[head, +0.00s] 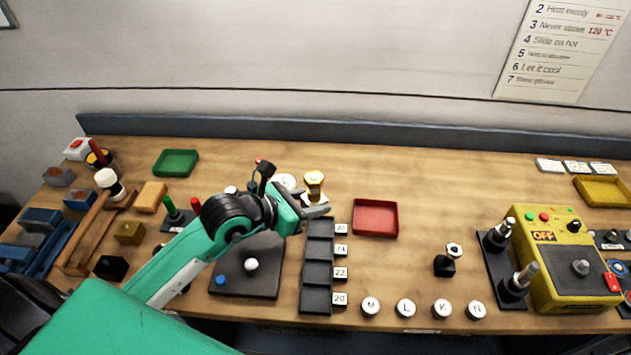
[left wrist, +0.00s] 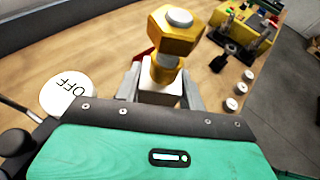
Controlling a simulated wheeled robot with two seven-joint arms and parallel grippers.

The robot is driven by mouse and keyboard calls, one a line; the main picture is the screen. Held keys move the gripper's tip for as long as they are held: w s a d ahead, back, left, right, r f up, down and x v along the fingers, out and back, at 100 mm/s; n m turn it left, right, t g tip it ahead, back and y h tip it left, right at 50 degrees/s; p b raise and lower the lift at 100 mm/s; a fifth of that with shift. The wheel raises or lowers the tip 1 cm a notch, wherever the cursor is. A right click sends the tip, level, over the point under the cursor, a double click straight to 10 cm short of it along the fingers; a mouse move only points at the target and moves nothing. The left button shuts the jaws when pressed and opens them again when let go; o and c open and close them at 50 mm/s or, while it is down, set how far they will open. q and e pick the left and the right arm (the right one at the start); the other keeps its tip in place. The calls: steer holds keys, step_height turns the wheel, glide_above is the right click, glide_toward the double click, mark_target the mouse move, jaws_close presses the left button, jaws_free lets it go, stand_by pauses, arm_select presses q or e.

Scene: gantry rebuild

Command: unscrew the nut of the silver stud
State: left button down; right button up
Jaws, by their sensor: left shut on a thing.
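My left gripper (head: 316,207) is shut on a white block (left wrist: 160,93), with one finger on each side of it. A gold hex-headed piece (head: 315,183) stands on top of the block; it fills the top of the left wrist view (left wrist: 175,38) and has a pale round end. At the right, two silver posts (head: 526,273) (head: 504,229) stand upright on a dark base beside the yellow box. A small black block (head: 444,266) with a pale hex nut-like ring (head: 454,249) stands left of them. I cannot tell which is the silver stud. My right gripper is not in view.
A red tray (head: 376,232) lies right of my gripper, a black compartment rack (head: 318,296) with number labels in front. A yellow OFF control box (head: 560,290) stands at the right. Several lettered white discs (head: 406,308) line the front edge.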

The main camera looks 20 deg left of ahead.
arm_select(q)
steer(key=w+d+f+m+g+h, duration=0.2)
steer(key=d+m+g+h, duration=0.3)
steer(key=d, duration=0.9)
steer(key=shift+m+g, duration=0.8)
steer(key=shift+m, duration=0.4)
steer(key=shift+w, duration=0.1)
